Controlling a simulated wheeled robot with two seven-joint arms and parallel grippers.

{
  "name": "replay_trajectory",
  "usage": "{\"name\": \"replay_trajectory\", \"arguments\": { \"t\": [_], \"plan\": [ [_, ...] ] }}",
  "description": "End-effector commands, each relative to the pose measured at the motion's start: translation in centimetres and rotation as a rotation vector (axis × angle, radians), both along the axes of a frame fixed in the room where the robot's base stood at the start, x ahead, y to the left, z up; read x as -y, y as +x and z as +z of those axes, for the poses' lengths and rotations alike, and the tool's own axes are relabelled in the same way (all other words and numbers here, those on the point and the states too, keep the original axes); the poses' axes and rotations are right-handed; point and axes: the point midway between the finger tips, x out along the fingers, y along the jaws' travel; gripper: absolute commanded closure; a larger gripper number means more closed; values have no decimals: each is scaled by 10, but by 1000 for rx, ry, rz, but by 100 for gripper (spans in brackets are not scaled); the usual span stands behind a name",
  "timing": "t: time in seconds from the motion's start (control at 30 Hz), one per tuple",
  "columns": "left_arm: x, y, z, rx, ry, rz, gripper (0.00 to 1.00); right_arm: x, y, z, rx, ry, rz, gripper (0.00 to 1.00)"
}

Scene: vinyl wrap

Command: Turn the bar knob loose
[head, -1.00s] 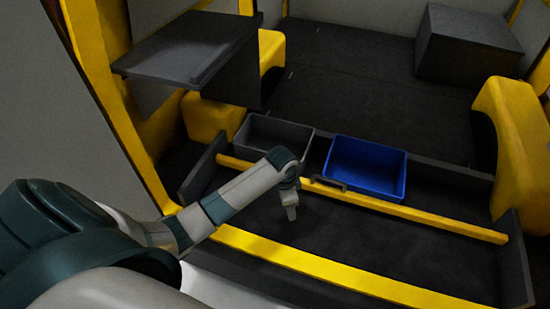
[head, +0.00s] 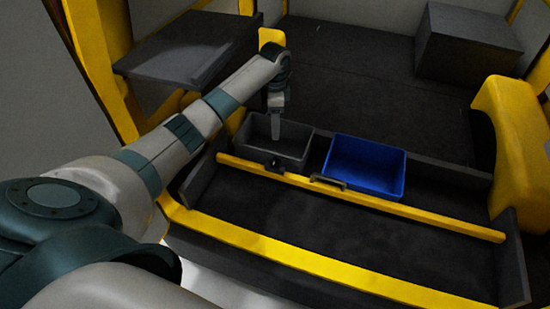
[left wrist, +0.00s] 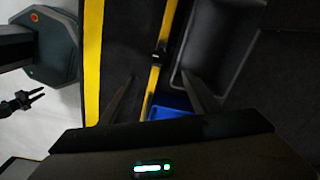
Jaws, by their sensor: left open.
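The yellow bar (head: 400,209) runs across the open drawer. A small dark knob (head: 274,164) sits on its left part, in front of the grey bin. The bar also shows in the left wrist view (left wrist: 152,82), with a dark piece on it, likely the knob (left wrist: 161,47). My left gripper (head: 275,142) points down over the grey bin, behind and above the knob, and does not touch it. In the left wrist view its fingers (left wrist: 158,76) are spread with nothing held. A small dark two-pronged shape (left wrist: 35,95), probably my right gripper, shows at far left.
The grey bin (head: 303,158) and blue bin (head: 366,168) stand behind the bar. A dark handle (head: 328,183) is on the bar between them. A dark shelf (head: 185,45) is at the upper left. The drawer floor (head: 330,220) in front of the bar is clear.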

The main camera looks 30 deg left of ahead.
Motion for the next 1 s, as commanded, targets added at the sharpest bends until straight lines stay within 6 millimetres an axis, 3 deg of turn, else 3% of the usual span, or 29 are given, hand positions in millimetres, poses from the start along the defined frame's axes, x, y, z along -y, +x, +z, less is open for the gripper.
{"name": "replay_trajectory", "arguments": {
  "t": [0.27, 0.47, 1.0],
  "plan": [
    [0, 0, -7, -1, -1, 1, 44, 0, 0, 2, 0, 0, 0, 69],
    [1, -1, -26, -3, -1, 1, 44, 0, 0, 8, 0, 0, 0, 69],
    [1, -1, -119, -4, 0, 1, 44, -1, 0, 25, 0, 1, -1, 69]
  ]
}}
